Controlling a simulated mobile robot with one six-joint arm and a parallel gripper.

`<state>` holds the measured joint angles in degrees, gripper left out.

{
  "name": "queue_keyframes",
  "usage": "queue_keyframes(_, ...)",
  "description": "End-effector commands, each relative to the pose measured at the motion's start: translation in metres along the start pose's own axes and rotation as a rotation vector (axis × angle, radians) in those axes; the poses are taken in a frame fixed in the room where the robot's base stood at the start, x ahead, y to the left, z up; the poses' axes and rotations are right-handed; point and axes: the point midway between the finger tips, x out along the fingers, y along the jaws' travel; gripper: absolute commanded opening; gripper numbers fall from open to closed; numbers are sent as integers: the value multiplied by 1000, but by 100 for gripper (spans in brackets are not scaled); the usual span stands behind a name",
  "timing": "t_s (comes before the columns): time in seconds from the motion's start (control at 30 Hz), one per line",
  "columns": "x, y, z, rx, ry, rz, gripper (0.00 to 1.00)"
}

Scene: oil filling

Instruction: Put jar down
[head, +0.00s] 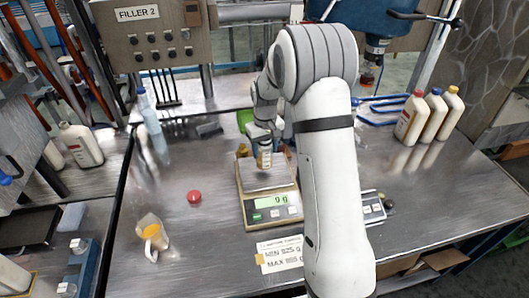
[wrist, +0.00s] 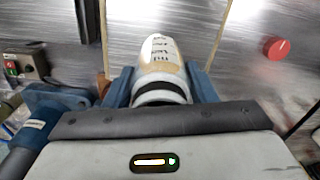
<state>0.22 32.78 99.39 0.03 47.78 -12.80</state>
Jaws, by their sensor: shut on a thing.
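My gripper (wrist: 161,85) is shut on a small jar (wrist: 160,52) with a pale, marked label; a blue finger lies on each side of it. In the head view the jar (head: 264,158) hangs under my wrist over the pan of a beige scale (head: 257,215). I cannot tell whether the jar touches the pan. The scale's green display (head: 271,201) shows a single digit and "g", perhaps 0 or 9. My arm hides part of the scale's right side.
Several bottles stand at the right (head: 411,118) and left (head: 82,145). The metal table between is mostly clear.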

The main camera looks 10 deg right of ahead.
Motion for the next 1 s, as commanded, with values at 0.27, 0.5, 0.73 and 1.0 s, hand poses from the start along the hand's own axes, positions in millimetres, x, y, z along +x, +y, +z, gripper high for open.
queue_keyframes(0.27, 23, -1, 0, -2, 0, 0, 15)
queue_keyframes(0.5, 27, -1, 0, -2, -1, 0, 15)
queue_keyframes(0.73, 26, -2, 0, -3, -1, 0, 67)
queue_keyframes(1.0, 26, -2, 0, -3, -1, 0, 73)
